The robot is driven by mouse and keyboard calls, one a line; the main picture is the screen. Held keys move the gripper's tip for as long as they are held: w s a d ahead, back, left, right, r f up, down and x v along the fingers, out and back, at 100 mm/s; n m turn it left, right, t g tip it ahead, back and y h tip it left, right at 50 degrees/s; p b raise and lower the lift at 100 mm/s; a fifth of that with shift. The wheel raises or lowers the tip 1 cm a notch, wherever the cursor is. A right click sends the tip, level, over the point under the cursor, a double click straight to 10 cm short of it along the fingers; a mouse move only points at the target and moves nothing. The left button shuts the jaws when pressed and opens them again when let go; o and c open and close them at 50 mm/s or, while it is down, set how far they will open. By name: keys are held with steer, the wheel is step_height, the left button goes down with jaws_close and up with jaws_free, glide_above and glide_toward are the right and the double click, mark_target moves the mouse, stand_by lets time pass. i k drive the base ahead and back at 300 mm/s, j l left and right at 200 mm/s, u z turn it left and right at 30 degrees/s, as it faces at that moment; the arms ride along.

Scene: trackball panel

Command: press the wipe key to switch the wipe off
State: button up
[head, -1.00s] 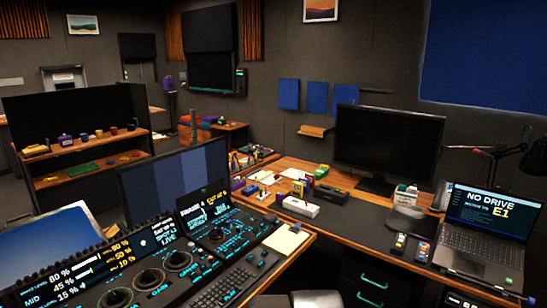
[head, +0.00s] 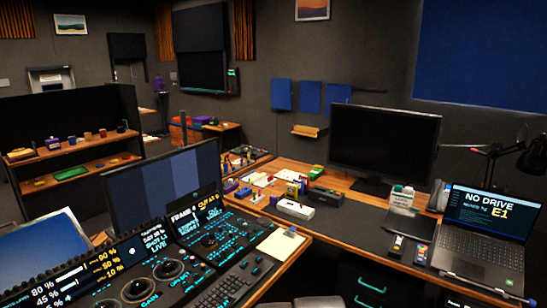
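The trackball panel (head: 210,262) lies on the desk at the lower left, with dark surfaces, lit cyan key labels, round dials and a keyboard part. Its left screen shows percentages. The middle screen (head: 155,241) reads "LIVE" at its bottom. The right screen (head: 203,213) shows "FRAME" and yellow text beginning with "CUT". The key labels are too small to read, so I cannot tell which one is the wipe key. A large monitor (head: 165,187) behind the panel shows vertical blue-grey bands. My gripper does not show in this view.
A notepad (head: 280,248) lies at the panel's right. A laptop (head: 487,235) reading "NO DRIVE E1" stands at far right, near a dark monitor (head: 380,145). Small boxes and a white device (head: 295,209) sit on the middle desk. Shelves (head: 75,148) stand at left.

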mark_target(186, 283)
steer(key=k, duration=0.4)
steer(key=k+j+u, duration=0.1)
steer(key=k+j, duration=0.2)
steer(key=j, duration=0.15)
steer(key=k, duration=0.25)
